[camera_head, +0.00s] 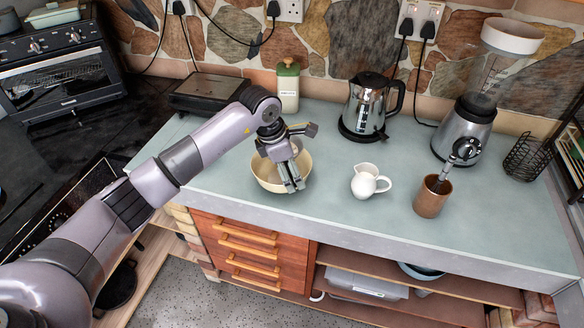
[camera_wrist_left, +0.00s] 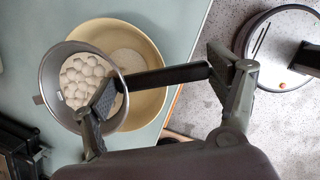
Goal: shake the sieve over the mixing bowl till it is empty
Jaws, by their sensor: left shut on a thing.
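The cream mixing bowl (camera_head: 266,178) stands on the pale green worktop; its inside also shows in the left wrist view (camera_wrist_left: 148,104), with a whitish patch at the bottom. My left gripper (camera_head: 292,184) is over the bowl's right side. In the left wrist view my left gripper (camera_wrist_left: 172,90) is shut on the sieve's dark handle. The round grey sieve (camera_wrist_left: 48,85) overlaps the bowl's left part in that view and holds white lumpy contents. In the head view I cannot make out the sieve clearly behind the gripper. My right gripper is not in view.
A white jug (camera_head: 366,182) and a brown cup (camera_head: 431,199) stand right of the bowl. A kettle (camera_head: 366,103), a lidded canister (camera_head: 288,88) and a blender (camera_head: 464,130) stand behind. The worktop's front edge (camera_head: 400,240) runs close to the bowl.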

